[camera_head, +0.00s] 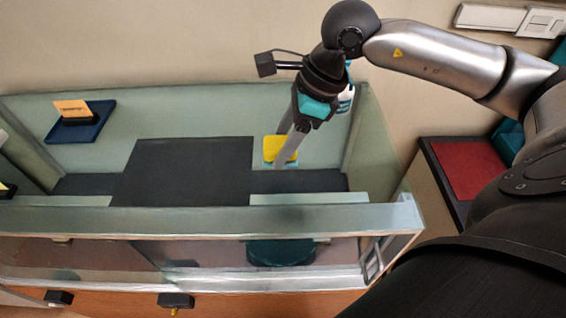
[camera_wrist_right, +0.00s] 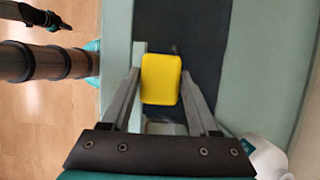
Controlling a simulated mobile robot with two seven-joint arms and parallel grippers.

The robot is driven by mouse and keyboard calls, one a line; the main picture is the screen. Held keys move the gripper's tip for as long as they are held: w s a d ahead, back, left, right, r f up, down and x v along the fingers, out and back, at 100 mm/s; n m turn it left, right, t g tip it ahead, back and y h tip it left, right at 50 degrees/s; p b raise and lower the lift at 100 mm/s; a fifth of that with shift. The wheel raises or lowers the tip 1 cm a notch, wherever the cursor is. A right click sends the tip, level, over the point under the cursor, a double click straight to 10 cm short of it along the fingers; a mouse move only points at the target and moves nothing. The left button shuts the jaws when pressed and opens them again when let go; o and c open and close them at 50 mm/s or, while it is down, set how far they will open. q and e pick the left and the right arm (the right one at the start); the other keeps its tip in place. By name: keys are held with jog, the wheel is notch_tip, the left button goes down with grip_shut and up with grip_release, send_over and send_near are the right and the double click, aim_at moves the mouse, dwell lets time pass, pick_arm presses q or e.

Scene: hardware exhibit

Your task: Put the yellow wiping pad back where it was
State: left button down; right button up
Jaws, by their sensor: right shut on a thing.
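The yellow wiping pad (camera_head: 281,148) shows in the head view at the tips of my right gripper (camera_head: 285,152), near the right end of the green-walled case. In the right wrist view the yellow pad (camera_wrist_right: 161,79) sits between the two fingers of my right gripper (camera_wrist_right: 160,95), which are shut on it. A light teal piece shows just below the pad in the head view; I cannot tell whether the pad touches it. My left gripper is not in the head view.
A blue tray (camera_head: 80,122) with an orange card is on the back wall at left. The case's front rail (camera_head: 210,221) runs along the near side. A white bottle (camera_wrist_right: 266,158) is close to my right gripper. A red-topped box (camera_head: 466,166) stands at right.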

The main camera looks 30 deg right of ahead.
aim_at(283, 177)
notch_tip(283, 177, down, 2)
jog(key=shift+f, duration=0.1)
notch_tip(283, 177, down, 4)
jog(key=shift+r, duration=0.2)
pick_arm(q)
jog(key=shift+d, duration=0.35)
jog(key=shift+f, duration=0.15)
pick_arm(e)
jog(key=shift+f, duration=0.2)
jog(key=o, duration=1.3)
jog(key=shift+r, duration=0.1)
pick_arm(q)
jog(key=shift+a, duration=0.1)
pick_arm(e)
jog(key=shift+r, duration=0.1)
